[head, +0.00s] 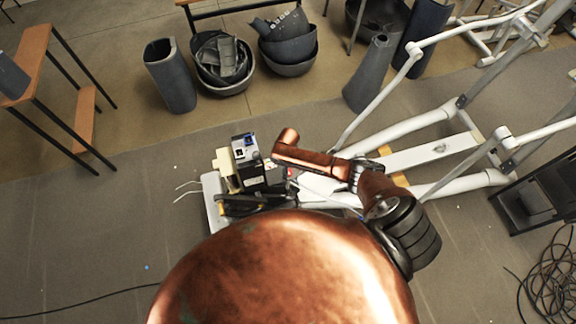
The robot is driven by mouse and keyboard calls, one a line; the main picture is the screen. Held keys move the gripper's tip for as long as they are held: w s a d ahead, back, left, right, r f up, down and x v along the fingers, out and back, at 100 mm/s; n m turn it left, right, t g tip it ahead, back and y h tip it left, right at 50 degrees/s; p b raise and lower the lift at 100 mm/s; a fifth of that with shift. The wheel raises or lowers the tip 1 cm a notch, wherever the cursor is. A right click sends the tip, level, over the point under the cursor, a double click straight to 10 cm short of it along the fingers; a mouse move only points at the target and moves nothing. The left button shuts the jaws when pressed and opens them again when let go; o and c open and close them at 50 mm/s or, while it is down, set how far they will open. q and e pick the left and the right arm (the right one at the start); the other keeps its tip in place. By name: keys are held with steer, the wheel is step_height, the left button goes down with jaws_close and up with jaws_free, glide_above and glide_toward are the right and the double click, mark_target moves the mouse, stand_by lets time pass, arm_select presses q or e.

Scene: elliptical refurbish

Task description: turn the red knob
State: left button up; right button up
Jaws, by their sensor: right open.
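A small red spot (292,172), which may be the red knob, shows just below my right forearm. It sits at the right edge of a cluttered block of electronics (246,150) with a blue part on top. My copper right arm reaches in from the lower right and ends over the right side of this block. My right gripper (278,183) is dark, small and partly hidden beneath the wrist; it is open and appears close to the block's dark parts. Whether it touches the red part cannot be told. My left gripper is not in view.
White tubes of an elliptical machine (410,127) stretch to the upper right. Dark pots (287,48) and a grey cylinder (170,75) stand behind. A wooden-topped table (28,58) is at left, a black box (535,200) and coiled cable (552,280) at right.

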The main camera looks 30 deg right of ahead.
step_height(320, 180, up, 11)
steer(key=shift+r, duration=0.2)
steer(key=shift+a, duration=0.1)
stand_by(0.5)
